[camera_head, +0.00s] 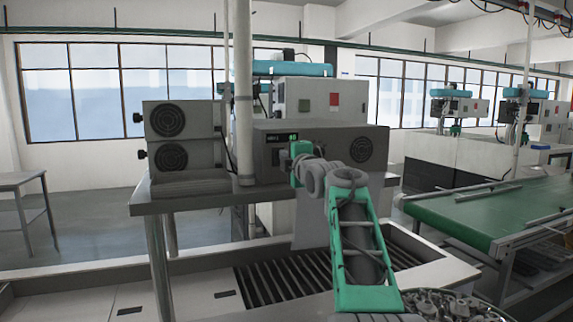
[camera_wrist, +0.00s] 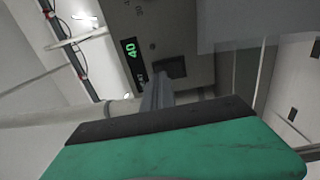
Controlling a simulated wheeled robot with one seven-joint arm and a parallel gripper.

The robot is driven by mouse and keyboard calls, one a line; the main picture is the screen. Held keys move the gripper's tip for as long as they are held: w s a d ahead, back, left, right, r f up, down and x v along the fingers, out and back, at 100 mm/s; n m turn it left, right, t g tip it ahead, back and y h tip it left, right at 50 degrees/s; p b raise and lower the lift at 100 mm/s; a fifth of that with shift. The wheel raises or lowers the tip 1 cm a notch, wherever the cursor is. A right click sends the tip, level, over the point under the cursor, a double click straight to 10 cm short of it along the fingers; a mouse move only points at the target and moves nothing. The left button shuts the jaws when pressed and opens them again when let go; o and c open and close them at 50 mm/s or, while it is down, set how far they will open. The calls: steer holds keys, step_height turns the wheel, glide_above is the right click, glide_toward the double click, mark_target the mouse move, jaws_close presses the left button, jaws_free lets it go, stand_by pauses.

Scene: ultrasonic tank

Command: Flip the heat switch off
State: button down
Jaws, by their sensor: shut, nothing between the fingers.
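The grey control box (camera_head: 335,142) stands on the metal bench, with a small green-lit display (camera_head: 293,136) on its front. In the wrist view the same box (camera_wrist: 190,25) fills the top middle, and its display (camera_wrist: 130,48) shows green digits that look like 40. A dark rectangular switch (camera_wrist: 172,67) is just below and right of the display. My gripper (camera_wrist: 157,84) is shut and empty, its fingertips close to the switch; I cannot tell whether they touch it. In the head view my gripper (camera_head: 298,150) is in front of the box. The switch's position is unclear.
Two stacked grey units with round fan grilles (camera_head: 170,120) stand left on the metal bench (camera_head: 150,208). A vertical pole (camera_head: 243,90) rises beside the box. A tray of metal parts (camera_head: 440,304) is at the front right, near a green conveyor (camera_head: 490,208).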

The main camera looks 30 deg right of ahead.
steer(key=s+a+r+b, duration=0.1)
steer(key=s+b, duration=0.2)
steer(key=s, duration=0.8)
steer(key=shift+s+r+b, duration=0.2)
steer(key=shift+r+b, duration=0.1)
steer(key=shift+b, duration=0.1)
steer(key=shift+a, duration=0.1)
